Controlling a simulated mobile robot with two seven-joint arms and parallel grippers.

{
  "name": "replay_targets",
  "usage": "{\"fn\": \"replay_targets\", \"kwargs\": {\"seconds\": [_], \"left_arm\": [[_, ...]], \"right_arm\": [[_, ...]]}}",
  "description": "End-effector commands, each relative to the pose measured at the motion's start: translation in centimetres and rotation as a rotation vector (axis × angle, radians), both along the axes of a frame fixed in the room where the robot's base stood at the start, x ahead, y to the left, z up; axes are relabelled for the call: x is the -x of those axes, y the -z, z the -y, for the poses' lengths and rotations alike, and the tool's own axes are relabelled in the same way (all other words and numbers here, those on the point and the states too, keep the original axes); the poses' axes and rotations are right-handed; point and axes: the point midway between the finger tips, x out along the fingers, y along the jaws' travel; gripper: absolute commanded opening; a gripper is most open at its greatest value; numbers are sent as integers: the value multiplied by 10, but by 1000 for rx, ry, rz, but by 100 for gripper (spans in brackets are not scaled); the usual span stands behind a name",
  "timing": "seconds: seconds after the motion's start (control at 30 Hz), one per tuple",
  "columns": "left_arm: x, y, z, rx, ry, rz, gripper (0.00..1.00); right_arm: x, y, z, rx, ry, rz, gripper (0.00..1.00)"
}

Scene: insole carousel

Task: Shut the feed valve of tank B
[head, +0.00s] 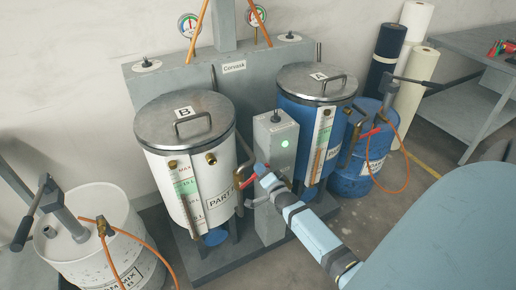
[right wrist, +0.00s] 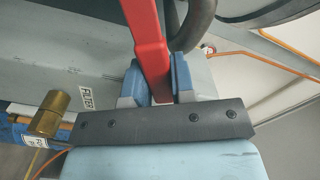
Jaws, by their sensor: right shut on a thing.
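Tank B (head: 188,190) is the white tank with a metal lid marked B, left of centre in the head view. A red valve lever (head: 249,182) shows at its lower right side, partly hidden by my right gripper (head: 263,178). In the right wrist view the red lever (right wrist: 148,35) runs down between the blue fingers of my right gripper (right wrist: 157,82), which is shut on it. The valve body is mostly hidden, and I cannot tell how far the lever is turned. My left gripper is not in view.
Blue tank A (head: 295,125) stands to the right, with a grey post (head: 275,140) bearing a lit green button between the tanks. A white drum (head: 95,235) with a pump is at left, a blue drum (head: 355,180) at right. Orange hoses hang near both drums.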

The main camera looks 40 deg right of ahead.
Motion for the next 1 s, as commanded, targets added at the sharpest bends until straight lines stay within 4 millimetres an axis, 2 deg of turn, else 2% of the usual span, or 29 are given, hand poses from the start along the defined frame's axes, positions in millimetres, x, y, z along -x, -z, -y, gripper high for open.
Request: {"fn": "replay_targets", "kwargs": {"seconds": [0.5,1.0], "left_arm": [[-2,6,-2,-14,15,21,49],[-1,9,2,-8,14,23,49]], "right_arm": [[1,32,11,-389,-1,99,0],[1,41,11,-508,-1,128,0]]}}
